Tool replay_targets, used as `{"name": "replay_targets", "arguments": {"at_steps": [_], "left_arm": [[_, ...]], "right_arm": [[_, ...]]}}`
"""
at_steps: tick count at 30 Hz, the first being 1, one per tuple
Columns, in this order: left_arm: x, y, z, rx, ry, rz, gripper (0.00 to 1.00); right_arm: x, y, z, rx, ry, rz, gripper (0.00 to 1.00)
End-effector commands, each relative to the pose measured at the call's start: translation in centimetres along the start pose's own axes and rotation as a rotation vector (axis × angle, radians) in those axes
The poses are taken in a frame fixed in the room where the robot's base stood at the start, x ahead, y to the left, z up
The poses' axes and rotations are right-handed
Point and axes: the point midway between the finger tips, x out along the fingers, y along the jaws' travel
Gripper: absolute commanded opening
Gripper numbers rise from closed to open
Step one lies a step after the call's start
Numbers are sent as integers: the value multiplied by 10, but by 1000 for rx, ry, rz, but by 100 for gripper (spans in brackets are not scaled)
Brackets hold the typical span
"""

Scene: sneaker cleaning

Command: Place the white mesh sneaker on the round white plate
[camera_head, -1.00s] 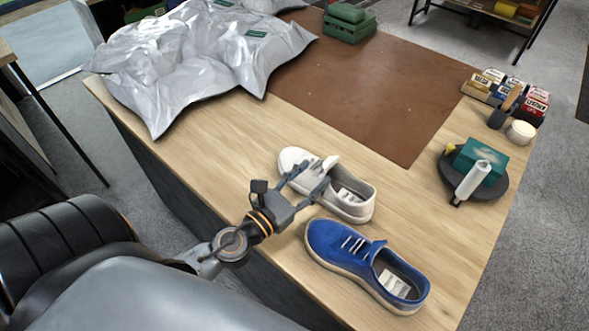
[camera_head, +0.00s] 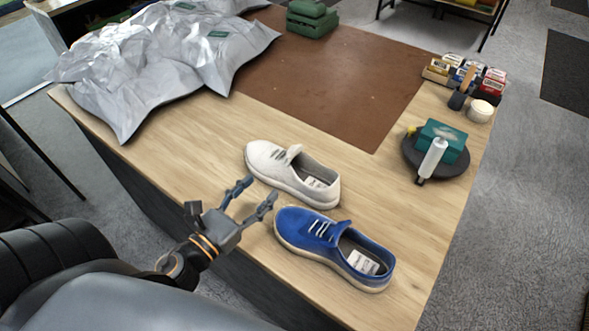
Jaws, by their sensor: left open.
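The white mesh sneaker (camera_head: 268,160) stands upright on the wooden table, its toe to the upper left and its heel to the lower right. My left gripper (camera_head: 258,192) is open and empty, at the near-left side of this sneaker, with its fingertips close to the shoe's side. I cannot tell whether they touch it. My right gripper is not in view. I see no round white plate; the only round plate-like thing is a dark disc (camera_head: 410,159) at the right, carrying a green box (camera_head: 443,141) and a white tube (camera_head: 432,158).
A blue sneaker (camera_head: 308,235) stands just in front of the white one. Silver bags (camera_head: 150,70) cover the back left. A brown mat (camera_head: 330,85) lies bare behind the shoes, with green cases (camera_head: 312,20) beyond. Small boxes (camera_head: 490,82) and a white jar (camera_head: 480,111) stand at back right.

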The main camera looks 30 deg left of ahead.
Motion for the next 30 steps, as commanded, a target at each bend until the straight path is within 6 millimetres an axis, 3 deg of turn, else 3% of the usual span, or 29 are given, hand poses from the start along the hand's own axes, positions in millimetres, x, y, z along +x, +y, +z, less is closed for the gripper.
{"name": "replay_targets", "arguments": {"at_steps": [4, 12, 22, 30], "left_arm": [[7, 2, 4, -6, -11, 3, 54], [59, 2, 7, -5, -11, 2, 54], [89, 2, 4, -6, -10, 2, 54], [129, 2, 4, -6, -10, 3, 54]], "right_arm": [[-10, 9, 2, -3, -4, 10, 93], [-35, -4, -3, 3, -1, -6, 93], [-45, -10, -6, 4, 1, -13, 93], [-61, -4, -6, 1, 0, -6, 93]]}}
